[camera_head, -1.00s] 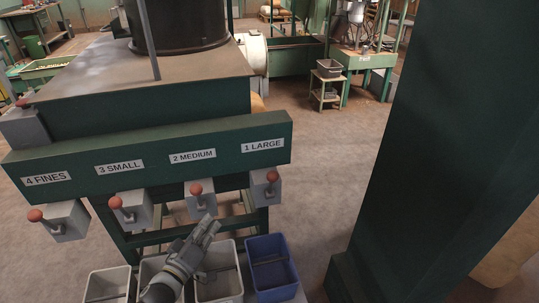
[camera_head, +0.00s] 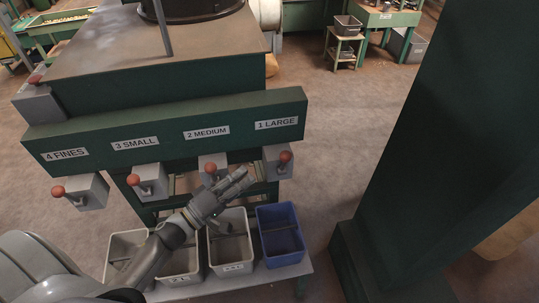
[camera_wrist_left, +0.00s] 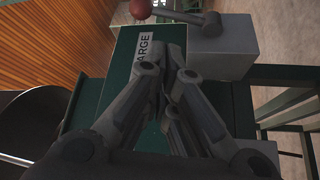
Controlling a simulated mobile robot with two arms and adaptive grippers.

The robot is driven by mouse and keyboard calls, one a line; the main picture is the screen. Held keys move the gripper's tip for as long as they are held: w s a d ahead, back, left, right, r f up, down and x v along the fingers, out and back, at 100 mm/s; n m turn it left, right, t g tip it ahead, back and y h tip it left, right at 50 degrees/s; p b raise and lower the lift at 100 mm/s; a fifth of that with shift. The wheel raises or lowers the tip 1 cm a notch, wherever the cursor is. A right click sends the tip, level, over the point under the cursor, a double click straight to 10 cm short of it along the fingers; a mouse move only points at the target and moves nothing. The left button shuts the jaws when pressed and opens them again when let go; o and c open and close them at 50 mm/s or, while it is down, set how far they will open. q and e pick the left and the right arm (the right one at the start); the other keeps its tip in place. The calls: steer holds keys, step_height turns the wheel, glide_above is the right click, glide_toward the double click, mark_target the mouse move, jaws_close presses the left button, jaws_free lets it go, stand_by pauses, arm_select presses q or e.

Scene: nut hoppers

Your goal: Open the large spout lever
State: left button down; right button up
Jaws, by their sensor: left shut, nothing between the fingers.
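The large spout lever (camera_head: 285,157) has a red ball knob and a short arm on a grey spout box (camera_head: 270,165), under the "1 LARGE" label (camera_head: 276,124) on the green panel. My left gripper (camera_head: 248,177) is shut and empty, just left of and slightly below the lever, apart from it. In the left wrist view the knob (camera_wrist_left: 140,8), grey lever arm (camera_wrist_left: 180,17) and spout box (camera_wrist_left: 222,45) show at the top edge, beyond my shut fingers (camera_wrist_left: 180,75). My right gripper is out of view.
The small lever (camera_head: 134,180) and fines lever (camera_head: 58,191) stand farther left. Below the spouts are grey bins (camera_head: 230,266) and a blue bin (camera_head: 281,258) on a low shelf. A wide dark green post (camera_head: 420,150) stands at the right. Open floor lies between it and the hopper.

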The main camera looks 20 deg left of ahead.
mark_target(284, 164)
arm_select(q)
steer(key=p+x, duration=0.1)
steer(key=x, duration=0.9)
steer(key=shift+p, duration=0.35)
steer(key=shift+s+d+m+b, duration=0.1)
steer(key=shift+s+m+b, duration=0.05)
steer(key=shift+m+b, duration=0.2)
steer(key=shift+s+f+m+h+b, duration=0.1)
steer(key=shift+s+m+h+b, duration=0.05)
steer(key=shift+m+h+b, duration=0.2)
steer(key=shift+s+d+f+m+t+h+b, duration=0.2)
steer(key=shift+s+d+m+t+h+b, duration=0.15)
steer(key=shift+m+b, duration=0.35)
steer(key=shift+s+d+f+m+g+h+b, duration=0.55)
steer(key=shift+m+h+b, duration=0.65)
steer(key=shift+m+b, duration=0.7)
steer(key=shift+s+d+f+m+g+h+b, duration=0.2)
steer(key=shift+s+f+m+h+b, duration=0.3)
steer(key=shift+m+h+b, duration=1.35)
steer(key=shift+s+d+f+m+g+h+b, duration=0.35)
steer(key=shift+s+m+h+b, duration=0.55)
steer(key=shift+m, duration=1.75)
steer(key=shift+w+y, duration=0.15)
steer(key=shift+y, duration=0.1)
